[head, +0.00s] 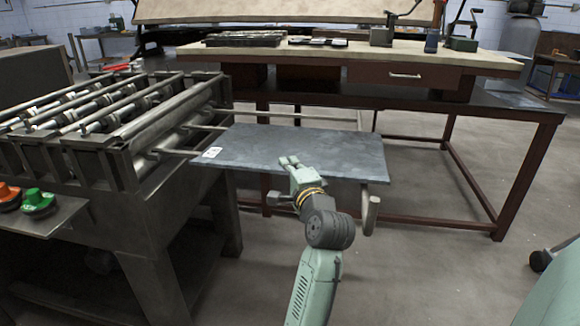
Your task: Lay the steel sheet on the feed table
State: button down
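The steel sheet (335,150) is a flat, dark grey rectangle with a small white label at its left end. It lies roughly level over the feed table, an open frame of thin metal rails (175,152) that shows at the sheet's left edge. The sheet hides most of the frame, so I cannot tell whether it rests fully on the rails. My gripper (289,161) is at the middle of the sheet's near edge, with its fingertips overlapping that edge in the picture. Whether the fingers are closed on the sheet does not show clearly.
A roller machine (110,115) stands at the left, with green (37,200) and orange (8,193) buttons on a side shelf. A long workbench (480,62) with a drawer and tools runs behind the sheet. The floor at right front is mostly clear.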

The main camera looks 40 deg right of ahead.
jog(key=c, duration=2.3)
grip_release()
jog(key=shift+f, duration=0.35)
jog(key=o, duration=0.5)
jog(key=b+v, duration=0.3)
jog(key=v, duration=0.8)
jog(key=shift+r, duration=0.2)
